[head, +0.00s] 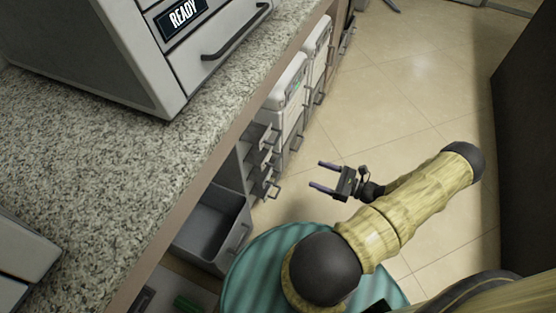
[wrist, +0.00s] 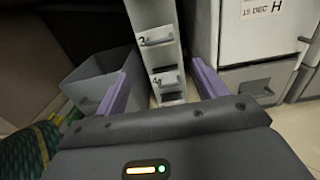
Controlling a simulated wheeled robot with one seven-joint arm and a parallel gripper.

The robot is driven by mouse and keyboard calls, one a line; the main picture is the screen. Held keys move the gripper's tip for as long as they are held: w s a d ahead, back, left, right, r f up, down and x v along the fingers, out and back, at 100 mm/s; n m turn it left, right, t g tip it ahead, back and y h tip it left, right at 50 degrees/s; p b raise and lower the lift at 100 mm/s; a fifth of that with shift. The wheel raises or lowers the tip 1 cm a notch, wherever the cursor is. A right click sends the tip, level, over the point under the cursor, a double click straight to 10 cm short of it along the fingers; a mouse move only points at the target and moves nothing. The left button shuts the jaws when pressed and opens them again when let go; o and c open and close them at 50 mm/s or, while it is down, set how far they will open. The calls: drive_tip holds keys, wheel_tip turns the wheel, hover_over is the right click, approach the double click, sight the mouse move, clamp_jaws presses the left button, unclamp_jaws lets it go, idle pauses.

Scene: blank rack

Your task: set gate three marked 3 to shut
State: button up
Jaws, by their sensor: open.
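A narrow grey rack with several gates (head: 245,153) stands under the counter in the head view. The wrist view shows its pale upright front (wrist: 158,58). The upper visible gate (wrist: 157,38) carries a small mark that looks like 3, and the gate below it (wrist: 166,79) looks marked 4. I cannot tell for sure whether gate three is open or shut. My gripper (head: 316,174) is open and empty, to the right of the rack and pointing at it. In the wrist view its two purple fingers (wrist: 161,67) frame the rack from either side, apart from the gates.
A grey open bin (head: 213,228) stands left of the rack and also shows in the wrist view (wrist: 88,78). White cabinets (head: 289,95) stand to its right, one labelled 15 DEC H. The granite counter (head: 90,150) overhangs. Tiled floor (head: 400,90) is clear.

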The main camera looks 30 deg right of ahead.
sight(278, 159)
drive_tip(key=b+x, duration=0.4)
drive_tip(key=x, duration=1.2)
drive_tip(key=shift+b, duration=0.3)
